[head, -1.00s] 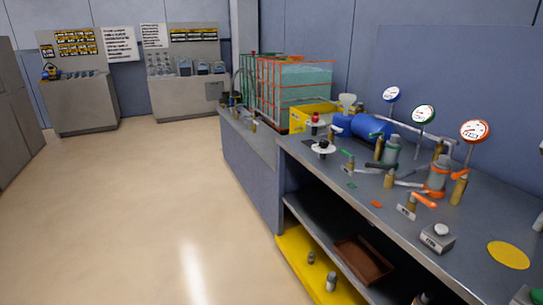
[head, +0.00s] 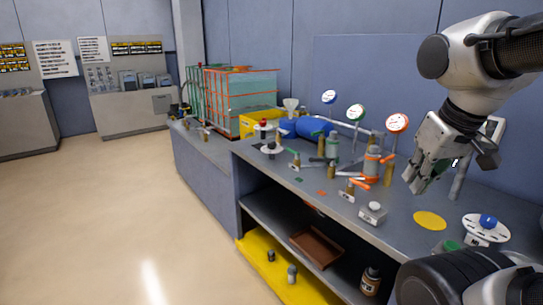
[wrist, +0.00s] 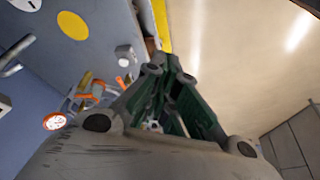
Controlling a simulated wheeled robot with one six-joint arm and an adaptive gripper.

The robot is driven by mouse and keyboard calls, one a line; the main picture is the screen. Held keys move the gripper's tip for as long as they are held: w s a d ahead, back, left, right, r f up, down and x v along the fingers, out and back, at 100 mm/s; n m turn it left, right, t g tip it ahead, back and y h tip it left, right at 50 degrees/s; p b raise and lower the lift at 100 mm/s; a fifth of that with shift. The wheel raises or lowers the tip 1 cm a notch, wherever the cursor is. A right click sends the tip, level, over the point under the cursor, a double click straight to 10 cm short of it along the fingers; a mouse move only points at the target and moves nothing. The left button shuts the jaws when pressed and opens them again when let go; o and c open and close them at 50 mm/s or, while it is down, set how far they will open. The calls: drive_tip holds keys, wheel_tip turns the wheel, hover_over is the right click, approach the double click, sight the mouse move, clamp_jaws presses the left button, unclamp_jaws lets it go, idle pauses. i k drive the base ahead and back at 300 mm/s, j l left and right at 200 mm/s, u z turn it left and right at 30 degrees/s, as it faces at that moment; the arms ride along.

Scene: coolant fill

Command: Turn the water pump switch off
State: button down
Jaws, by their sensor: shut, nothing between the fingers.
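A small grey box with a white round knob (head: 373,212) sits near the front edge of the bench. It also shows in the wrist view (wrist: 124,52). A blue knob on a white dial plate (head: 487,225) sits further right. The labels are too small to read, so I cannot tell which one is the water pump switch. My gripper (head: 416,184) is above the bench, to the right of the grey box and apart from it. In the wrist view my gripper (wrist: 165,62) is shut and empty.
Brass valves, orange handles (head: 360,185) and gauges (head: 397,122) crowd the bench behind the grey box. A yellow disc (head: 430,220) lies flat to its right. The shelf below holds a brown tray (head: 317,246). The floor at left is clear.

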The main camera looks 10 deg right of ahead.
sight(270, 145)
drive_tip(key=i+j+z, duration=0.25)
drive_tip(key=i+j, duration=0.55)
drive_tip(key=i, duration=0.15)
